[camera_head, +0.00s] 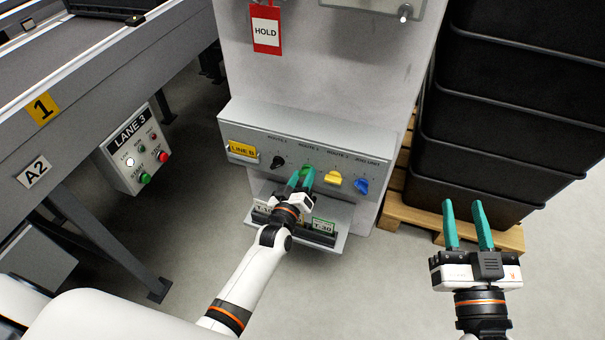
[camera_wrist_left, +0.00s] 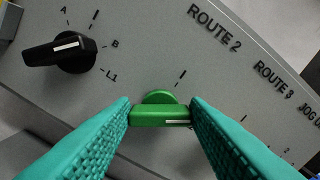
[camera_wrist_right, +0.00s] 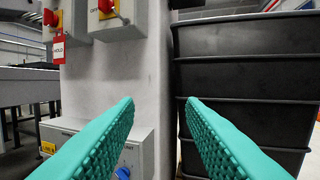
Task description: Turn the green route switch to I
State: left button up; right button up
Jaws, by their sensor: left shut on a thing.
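The green route switch (camera_wrist_left: 160,115) is on the sloped grey panel under the ROUTE 2 label. In the left wrist view its handle lies roughly level across the picture, with a white pointer line at its right end. My left gripper (camera_head: 302,180) is shut on the green handle, one teal finger at each end. In the head view the green switch (camera_head: 307,174) is mostly hidden by the fingers. The position marks around the green switch are largely hidden. My right gripper (camera_head: 467,222) is open and empty, well to the right of the panel.
On the panel are a black knob (camera_head: 278,162) left of the green one, and a yellow knob (camera_head: 333,179) and blue knob (camera_head: 361,187) right of it. A LANE 3 box (camera_head: 134,152) stands left. Black crates (camera_head: 510,110) are stacked on a pallet at right.

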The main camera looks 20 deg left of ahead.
pick_arm(q)
jog(key=n, duration=0.3)
jog(key=shift+a, duration=0.1)
jog(key=shift+f+n+p, duration=0.1)
jog(key=shift+n+p, duration=0.2)
jog(key=shift+n, duration=1)
jog(key=n, duration=0.2)
jog(key=shift+f+n, duration=0.1)
jog(key=shift+n, duration=0.2)
jog(key=shift+n+b, duration=0.5)
jog(key=shift+n, duration=1)
pick_arm(e)
jog(key=shift+r, duration=0.15)
pick_arm(q)
jog(key=o, duration=1)
